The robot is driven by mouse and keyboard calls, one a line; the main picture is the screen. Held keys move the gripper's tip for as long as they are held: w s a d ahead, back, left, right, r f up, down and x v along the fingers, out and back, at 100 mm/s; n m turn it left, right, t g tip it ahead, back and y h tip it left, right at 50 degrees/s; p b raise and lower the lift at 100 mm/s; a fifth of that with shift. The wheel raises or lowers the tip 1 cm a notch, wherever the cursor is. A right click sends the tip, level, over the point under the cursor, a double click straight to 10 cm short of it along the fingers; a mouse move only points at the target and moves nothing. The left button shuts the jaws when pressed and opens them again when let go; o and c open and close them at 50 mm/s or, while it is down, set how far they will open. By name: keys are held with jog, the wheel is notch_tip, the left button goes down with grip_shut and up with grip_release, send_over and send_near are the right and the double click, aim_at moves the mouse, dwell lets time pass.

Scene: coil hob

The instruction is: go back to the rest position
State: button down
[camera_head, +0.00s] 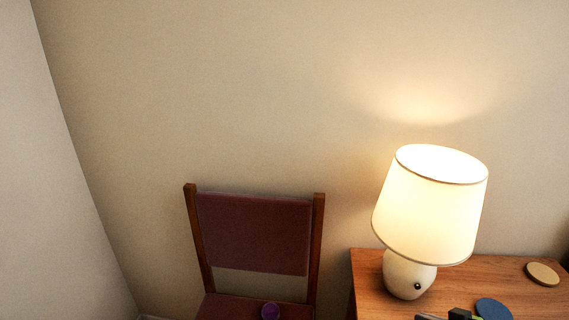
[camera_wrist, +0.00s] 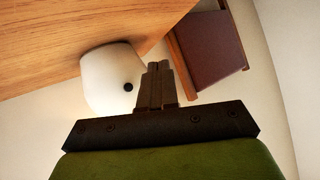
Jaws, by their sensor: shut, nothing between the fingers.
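My gripper (camera_wrist: 157,82) shows in the wrist view with its dark fingers together and nothing between them. Its fingertips appear just beside the white lamp base (camera_wrist: 108,78) in that picture; I cannot tell whether they touch it. In the head view, a small dark and green piece at the bottom edge is too cut off to show the fingers.
A lit lamp (camera_head: 431,203) stands on a wooden table (camera_head: 369,284) at the right. A blue disc (camera_head: 493,309) and a tan disc (camera_head: 542,273) lie there.

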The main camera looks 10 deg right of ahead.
jog(key=s+a+r+n+g+h, duration=0.1)
jog(key=a+r+g, duration=0.25)
jog(key=a, duration=0.45)
jog(key=s+a+r+g+h, duration=0.1)
jog(key=a+r+g, duration=0.2)
jog(key=a+r, duration=0.35)
jog(key=s+a+r+m+t+h, duration=0.1)
jog(key=s+a+r+m, duration=0.15)
jog(key=s+a, duration=0.4)
jog(key=s+a+r+m+t+h, duration=0.15)
jog(key=s+a+r, duration=0.25)
jog(key=s, duration=0.5)
notch_tip(320, 180, up, 14)
jog(key=n+g+p, duration=0.1)
jog(key=p, duration=1.2)
jog(key=shift+w+d+f+p, duration=0.2)
jog(key=shift+w+d+p, duration=0.1)
jog(key=shift+p, duration=0.1)
